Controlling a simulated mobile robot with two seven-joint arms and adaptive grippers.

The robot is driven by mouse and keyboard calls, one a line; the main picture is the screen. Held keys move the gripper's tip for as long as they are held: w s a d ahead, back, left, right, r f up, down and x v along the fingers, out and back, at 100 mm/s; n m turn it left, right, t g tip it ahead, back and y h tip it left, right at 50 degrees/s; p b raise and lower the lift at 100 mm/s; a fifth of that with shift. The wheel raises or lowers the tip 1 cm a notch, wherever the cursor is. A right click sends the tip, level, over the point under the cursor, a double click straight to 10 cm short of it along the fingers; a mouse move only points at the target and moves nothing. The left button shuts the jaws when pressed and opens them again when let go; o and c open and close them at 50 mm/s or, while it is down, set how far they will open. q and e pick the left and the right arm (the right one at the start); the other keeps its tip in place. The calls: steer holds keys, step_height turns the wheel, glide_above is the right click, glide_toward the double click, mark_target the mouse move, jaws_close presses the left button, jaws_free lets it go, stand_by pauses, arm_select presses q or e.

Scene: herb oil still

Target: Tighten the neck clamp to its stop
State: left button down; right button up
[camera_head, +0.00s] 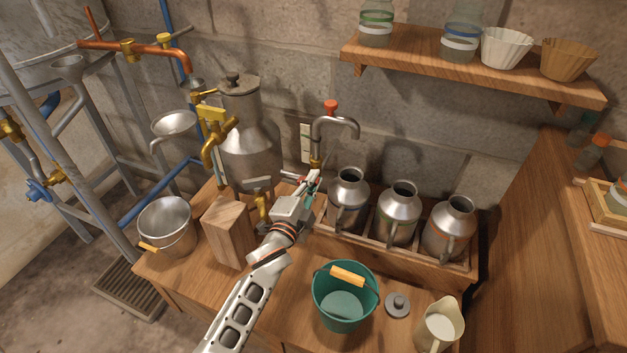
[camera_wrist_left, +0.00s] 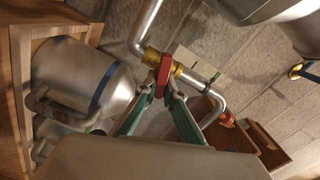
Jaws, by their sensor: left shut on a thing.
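My left gripper (camera_head: 312,180) reaches to the foot of a bent steel pipe (camera_head: 338,122), between the still pot (camera_head: 247,140) and the cans. In the left wrist view the gripper's fingertips (camera_wrist_left: 163,90) close on a red handle (camera_wrist_left: 164,75). The handle sits at a brass fitting (camera_wrist_left: 152,59) on the steel pipe. The fingers partly hide the handle's lower end. I cannot tell for certain which part is the neck clamp, or how tight it is. My right gripper is not in view.
Several steel cans stand in a wooden rack, one (camera_head: 398,212) in its middle. A wooden block (camera_head: 228,232) stands left of my arm. A green bucket (camera_head: 345,300), a grey lid (camera_head: 397,305) and a cream jug (camera_head: 440,325) are in front. A shelf (camera_head: 470,68) hangs above.

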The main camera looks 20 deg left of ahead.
arm_select(q)
steer(key=shift+f, duration=0.1)
steer(key=shift+f+m, duration=0.15)
steer(key=shift+m, duration=0.25)
steer(key=shift+f+m+b, duration=0.3)
steer(key=shift+m+b, duration=0.1)
steer(key=shift+m, duration=0.7)
steer(key=shift+r+m, duration=0.1)
steer(key=shift+m, duration=0.3)
steer(key=c, duration=2.1)
jaws_free()
steer(key=shift+r, duration=0.1)
